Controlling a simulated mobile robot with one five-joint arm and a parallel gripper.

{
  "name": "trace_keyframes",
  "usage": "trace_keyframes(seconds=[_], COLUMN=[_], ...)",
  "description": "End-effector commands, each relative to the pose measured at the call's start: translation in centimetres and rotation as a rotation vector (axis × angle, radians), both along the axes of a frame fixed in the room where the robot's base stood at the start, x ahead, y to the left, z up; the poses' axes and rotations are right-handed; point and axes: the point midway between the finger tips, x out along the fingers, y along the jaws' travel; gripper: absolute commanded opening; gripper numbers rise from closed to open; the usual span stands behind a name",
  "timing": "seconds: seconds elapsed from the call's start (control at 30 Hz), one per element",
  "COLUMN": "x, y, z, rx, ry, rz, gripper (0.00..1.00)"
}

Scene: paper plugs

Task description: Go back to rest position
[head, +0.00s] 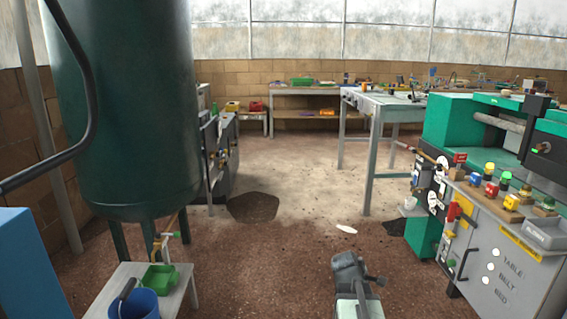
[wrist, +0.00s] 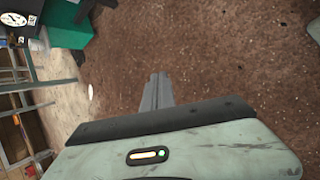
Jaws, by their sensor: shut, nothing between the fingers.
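My gripper (wrist: 158,78) shows in the wrist view as two narrow grey fingers side by side, closed together with nothing between them. It points out over the bare brown floor (wrist: 225,60) and touches nothing that I can see. In the head view, part of my arm stands low at the bottom centre, over the floor and apart from the benches and the machine. I cannot make out the fingertips clearly there.
A green machine with a grey control panel (head: 508,268) stands at right. A large green tank (head: 125,110) is at left, near a small table (head: 183,285) with a blue bucket (head: 134,303) and green tray (head: 160,277). A workbench (head: 385,100) stands behind. The middle floor is mostly clear.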

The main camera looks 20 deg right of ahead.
Motion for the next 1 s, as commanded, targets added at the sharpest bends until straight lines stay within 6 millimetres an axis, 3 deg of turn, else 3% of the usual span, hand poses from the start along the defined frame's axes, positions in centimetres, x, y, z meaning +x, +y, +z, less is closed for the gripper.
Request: trace_keyframes(seconds=[0.03,0.2,0.3,0.4,0.6,0.67,0.7,1.0], x=[1.3,2.5,1.5,-0.4,-3.4,-3.8,-3.7,-3.6], y=[4.5,17.7,24.0,28.4,31.0,31.0,31.0,30.9], z=[0.5,0.1,-0.2,-0.7,-1.3,-1.3,1.2,11.1], rx=[0.050,0.256,0.380,0.501,0.615,0.610,0.611,0.610], ry=[-0.020,-0.069,-0.075,-0.070,-0.064,-0.086,-0.088,-0.090], rz=[0.008,-0.088,-0.211,-0.421,-0.887,-1.013,-1.010,-1.003], gripper=[0.00,0.00,0.00,0.00,0.00,0.00,0.00,0.00])
